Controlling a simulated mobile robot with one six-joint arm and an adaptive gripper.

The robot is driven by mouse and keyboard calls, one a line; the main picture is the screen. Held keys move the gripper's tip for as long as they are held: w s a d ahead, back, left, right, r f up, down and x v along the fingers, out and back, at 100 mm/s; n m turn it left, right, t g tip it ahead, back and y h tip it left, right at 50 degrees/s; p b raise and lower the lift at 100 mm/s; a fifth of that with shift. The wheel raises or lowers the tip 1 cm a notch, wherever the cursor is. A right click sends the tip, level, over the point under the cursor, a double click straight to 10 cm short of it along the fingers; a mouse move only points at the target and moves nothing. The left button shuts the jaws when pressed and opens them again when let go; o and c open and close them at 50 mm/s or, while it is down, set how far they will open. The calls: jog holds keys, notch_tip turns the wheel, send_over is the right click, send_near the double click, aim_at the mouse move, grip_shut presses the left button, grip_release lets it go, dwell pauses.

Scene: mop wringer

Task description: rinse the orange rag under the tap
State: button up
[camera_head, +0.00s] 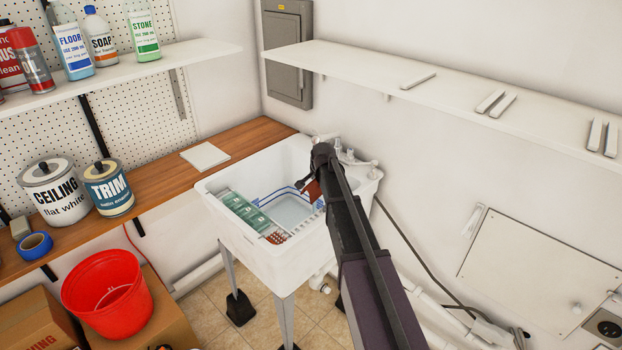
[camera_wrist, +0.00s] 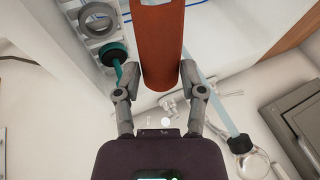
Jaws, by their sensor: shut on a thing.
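My gripper (camera_head: 308,184) reaches over the white sink (camera_head: 262,268) and is partly hidden by my arm in the head view. In the wrist view, my gripper (camera_wrist: 160,75) has a finger on each side of the orange rag (camera_wrist: 162,40), which is bunched into a tall roll and held. A small part of the rag (camera_head: 314,190) shows beside the gripper in the head view, above the basin. The white tap (camera_head: 350,158) is at the sink's back rim, just right of the gripper. Whether water is running cannot be told.
Green packs (camera_head: 245,212) and a reddish item (camera_head: 277,238) lie at the basin's left and front. A wooden counter (camera_head: 240,147) adjoins the sink. A white shelf (camera_head: 440,85) runs above at right. A red bucket (camera_head: 107,295) stands at lower left.

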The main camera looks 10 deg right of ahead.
jog(key=shift+s, duration=0.9)
jog(key=shift+r, duration=0.1)
dwell(1.0)
jog(key=s+r+p, duration=0.4)
jog(key=s, duration=0.1)
dwell(0.6)
jog(key=shift+a+f, duration=0.1)
